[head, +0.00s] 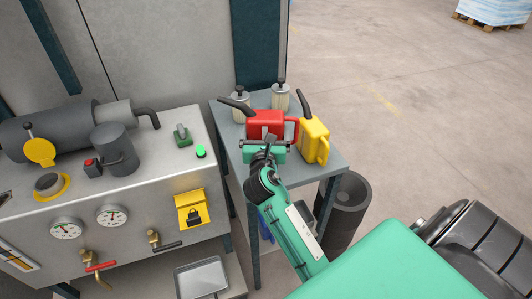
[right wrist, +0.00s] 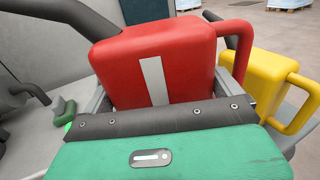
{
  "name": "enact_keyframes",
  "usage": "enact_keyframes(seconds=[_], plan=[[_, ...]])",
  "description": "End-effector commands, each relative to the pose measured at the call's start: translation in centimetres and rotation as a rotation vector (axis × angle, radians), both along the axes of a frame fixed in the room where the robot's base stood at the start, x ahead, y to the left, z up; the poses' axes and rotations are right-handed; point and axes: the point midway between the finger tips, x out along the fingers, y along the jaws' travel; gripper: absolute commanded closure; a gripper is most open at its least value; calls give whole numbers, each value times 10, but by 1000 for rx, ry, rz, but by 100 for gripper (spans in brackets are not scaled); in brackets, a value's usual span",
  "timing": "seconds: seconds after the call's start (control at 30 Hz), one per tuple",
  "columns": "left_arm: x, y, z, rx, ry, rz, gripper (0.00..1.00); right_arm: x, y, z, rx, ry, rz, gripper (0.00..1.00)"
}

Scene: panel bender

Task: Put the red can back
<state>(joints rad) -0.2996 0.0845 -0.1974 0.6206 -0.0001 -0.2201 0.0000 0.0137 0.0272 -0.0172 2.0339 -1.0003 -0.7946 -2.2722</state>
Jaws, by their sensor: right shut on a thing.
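The red can (head: 268,122) has a dark spout pointing left and a red handle on its right. It is at the small grey table, between the yellow can and the back bottles; I cannot tell whether its base touches the top. My right gripper (head: 265,143) is shut on the red can from the near side. In the right wrist view the red can (right wrist: 195,55) appears upright, with a pale vertical stripe, its lower part hidden behind my gripper. My left gripper is not in view.
A yellow can (head: 313,140) stands close on the right of the red one. Two pale bottles (head: 280,98) stand at the table's back. The grey table (head: 334,160) adjoins a machine (head: 150,190) with gauges and valves. A dark bin (head: 350,205) stands at its right.

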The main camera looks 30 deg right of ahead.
Motion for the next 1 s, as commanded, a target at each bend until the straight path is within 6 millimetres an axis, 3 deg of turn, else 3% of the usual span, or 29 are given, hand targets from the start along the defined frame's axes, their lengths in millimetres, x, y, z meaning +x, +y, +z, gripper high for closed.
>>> enact_keyframes(seconds=[0.1, 0.27, 0.53, 0.97, 1.0], plan=[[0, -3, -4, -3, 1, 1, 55, 0, 0, -21, 0, 0, -1, 41], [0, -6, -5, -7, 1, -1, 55, 0, 0, -33, 0, -2, -1, 41], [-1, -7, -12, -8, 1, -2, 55, 0, 0, -70, -1, -1, -1, 41], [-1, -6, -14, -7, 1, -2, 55, 0, 0, -77, -1, -3, 0, 41], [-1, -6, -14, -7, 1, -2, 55, 0, 0, -78, -1, -1, 0, 3]])
